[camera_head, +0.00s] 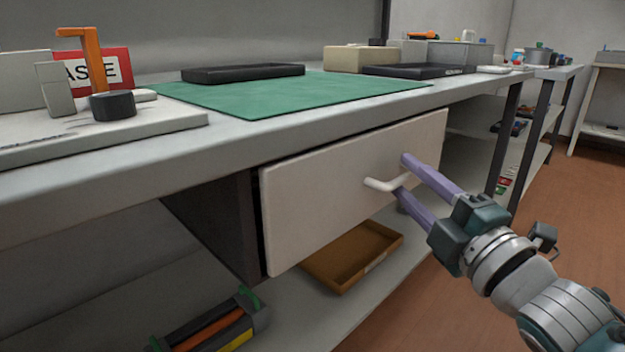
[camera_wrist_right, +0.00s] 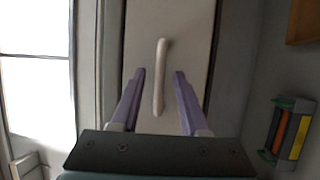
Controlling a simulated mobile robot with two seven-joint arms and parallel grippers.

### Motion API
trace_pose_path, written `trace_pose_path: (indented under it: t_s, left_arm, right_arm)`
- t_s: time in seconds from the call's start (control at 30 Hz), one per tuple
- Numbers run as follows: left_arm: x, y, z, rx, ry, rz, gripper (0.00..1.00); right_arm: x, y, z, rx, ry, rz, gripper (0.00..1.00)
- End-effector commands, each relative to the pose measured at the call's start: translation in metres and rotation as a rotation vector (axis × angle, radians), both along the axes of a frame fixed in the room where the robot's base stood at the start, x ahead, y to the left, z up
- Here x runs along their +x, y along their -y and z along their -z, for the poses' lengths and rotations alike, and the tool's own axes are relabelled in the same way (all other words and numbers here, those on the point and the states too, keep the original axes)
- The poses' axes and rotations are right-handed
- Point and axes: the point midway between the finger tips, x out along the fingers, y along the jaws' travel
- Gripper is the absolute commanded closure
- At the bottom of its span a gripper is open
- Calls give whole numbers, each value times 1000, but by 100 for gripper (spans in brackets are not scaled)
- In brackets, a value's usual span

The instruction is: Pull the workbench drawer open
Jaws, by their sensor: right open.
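The workbench drawer (camera_head: 330,195) has a pale front panel under the bench top, and its front stands flush or nearly flush with the bench edge. Its pale bar handle (camera_head: 384,184) sticks out from the front. My right gripper (camera_head: 404,176) is open at the handle, with its purple fingers above and below it in the head view. In the right wrist view, the handle (camera_wrist_right: 160,80) lies between the two open fingers (camera_wrist_right: 160,75), with a gap visible on each side. My left gripper is not in view.
The bench top (camera_head: 235,132) holds a green mat (camera_head: 285,93), a black tray (camera_head: 243,72) and boxes at the back. Floor at right is clear.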

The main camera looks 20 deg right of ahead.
Motion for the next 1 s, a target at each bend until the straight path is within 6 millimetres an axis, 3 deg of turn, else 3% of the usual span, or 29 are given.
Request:
trace_pose_path:
  t_s: [0.13,0.53,1.0]
  left_arm:
    - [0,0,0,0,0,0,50]
    - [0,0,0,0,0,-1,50]
    - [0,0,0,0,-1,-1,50]
  right_arm:
    - [0,0,0,0,0,0,55]
    - [0,0,0,1,0,0,100]
    - [0,0,0,1,0,0,100]
